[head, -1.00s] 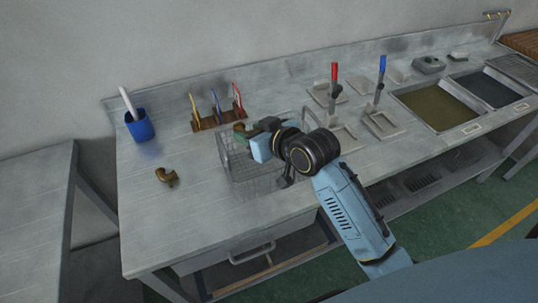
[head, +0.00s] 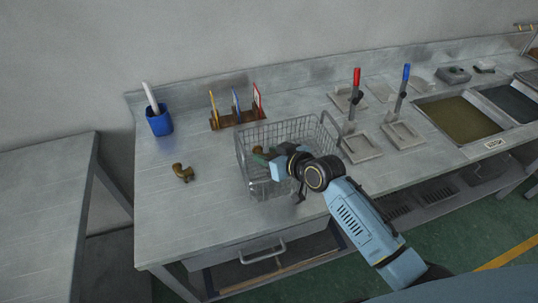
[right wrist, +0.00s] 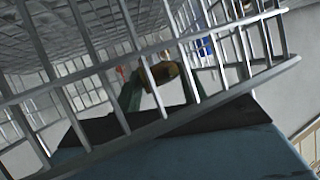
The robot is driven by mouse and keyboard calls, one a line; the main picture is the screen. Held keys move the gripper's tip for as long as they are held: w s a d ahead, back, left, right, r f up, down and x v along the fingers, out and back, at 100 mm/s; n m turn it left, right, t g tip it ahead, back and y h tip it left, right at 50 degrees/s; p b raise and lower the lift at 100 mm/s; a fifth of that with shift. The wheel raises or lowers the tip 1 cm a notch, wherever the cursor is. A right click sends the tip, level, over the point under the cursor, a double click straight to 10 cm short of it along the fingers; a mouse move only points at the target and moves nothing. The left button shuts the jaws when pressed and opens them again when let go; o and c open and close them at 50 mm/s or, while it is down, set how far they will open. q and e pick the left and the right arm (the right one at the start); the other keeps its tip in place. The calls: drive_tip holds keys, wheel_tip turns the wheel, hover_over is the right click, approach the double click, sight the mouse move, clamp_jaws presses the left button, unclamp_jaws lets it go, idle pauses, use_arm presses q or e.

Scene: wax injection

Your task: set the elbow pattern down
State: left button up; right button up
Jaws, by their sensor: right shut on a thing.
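My right gripper (head: 262,155) is shut on a brown-gold elbow pattern (head: 258,149) at the wire basket (head: 262,131). In the right wrist view the held elbow (right wrist: 162,72) shows between two greenish fingers (right wrist: 158,92), with the basket's wires (right wrist: 235,85) crossing in front of the gripper. Whether the elbow touches the basket floor cannot be told. A second elbow pattern (head: 183,172) lies on the bench left of the basket. My left gripper is not in view.
A blue cup (head: 160,123) with a white tool stands at the back left. A rack (head: 234,120) of colored tools is behind the basket. Red-handled (head: 354,90) and blue-handled (head: 402,86) tools stand to the right. The bench (head: 200,222) is clear at front left.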

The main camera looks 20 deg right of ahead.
drive_tip(key=shift+f, duration=0.6)
drive_tip(key=o, duration=0.9)
drive_tip(key=shift+s+f, duration=0.1)
drive_tip(key=shift+f, duration=0.05)
drive_tip(key=shift+o, duration=0.2)
drive_tip(key=shift+f+b, duration=0.1)
drive_tip(key=shift+b, duration=0.2)
drive_tip(key=shift+s, duration=0.1)
drive_tip(key=shift+s+d+r+p, duration=0.1)
drive_tip(key=shift+s+r+p, duration=0.1)
drive_tip(key=shift+r+p, duration=0.45)
drive_tip(key=v, duration=1.1)
drive_tip(key=shift+r+p, duration=0.3)
drive_tip(key=shift+r, duration=0.15)
